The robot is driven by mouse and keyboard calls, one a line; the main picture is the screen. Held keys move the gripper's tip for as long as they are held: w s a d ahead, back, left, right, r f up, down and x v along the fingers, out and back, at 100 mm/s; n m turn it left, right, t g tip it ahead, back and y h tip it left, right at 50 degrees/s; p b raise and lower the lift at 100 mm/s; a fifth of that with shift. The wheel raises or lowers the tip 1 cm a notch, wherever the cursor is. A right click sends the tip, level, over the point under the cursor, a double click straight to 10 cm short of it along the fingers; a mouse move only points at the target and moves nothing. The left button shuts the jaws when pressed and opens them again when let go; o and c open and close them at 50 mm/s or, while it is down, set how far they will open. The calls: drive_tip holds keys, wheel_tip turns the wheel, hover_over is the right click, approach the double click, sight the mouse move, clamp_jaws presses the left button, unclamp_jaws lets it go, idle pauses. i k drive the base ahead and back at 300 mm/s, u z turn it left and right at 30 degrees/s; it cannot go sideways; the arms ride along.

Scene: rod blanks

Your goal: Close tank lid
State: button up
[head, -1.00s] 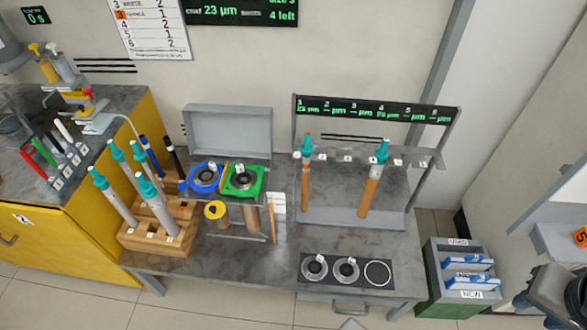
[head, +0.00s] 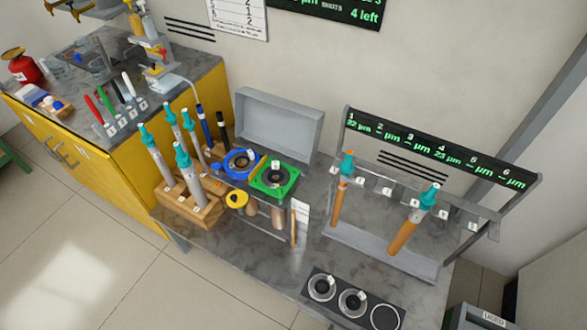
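A grey, shallow box-like lid (head: 277,122) stands raised and tilted back at the rear of the grey table, and I take it to be the tank lid. In front of it are a blue ring fitting (head: 240,163) and a green square fitting (head: 275,177), each with a dark round centre. They sit over the tank, whose inside I cannot make out. Brown cylinders (head: 278,215) show below the fittings. The lid is open and nothing touches it. My gripper is not in view.
A wooden block (head: 190,208) holds several teal-topped rods left of the tank. A grey rack (head: 380,250) with two orange-brown rods stands right. A black plate with three round places (head: 352,302) lies in front. Open floor (head: 90,270) lies at lower left.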

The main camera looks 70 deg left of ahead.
sight(292, 130)
drive_tip(key=u, duration=3.35)
drive_tip(key=k, duration=0.65)
drive_tip(key=u, duration=0.7)
drive_tip(key=i, duration=1)
drive_tip(key=z, duration=0.35)
drive_tip(key=i, duration=1.3)
drive_tip(key=z, duration=1.5)
drive_tip(key=i, duration=0.65)
drive_tip(key=z, duration=0.55)
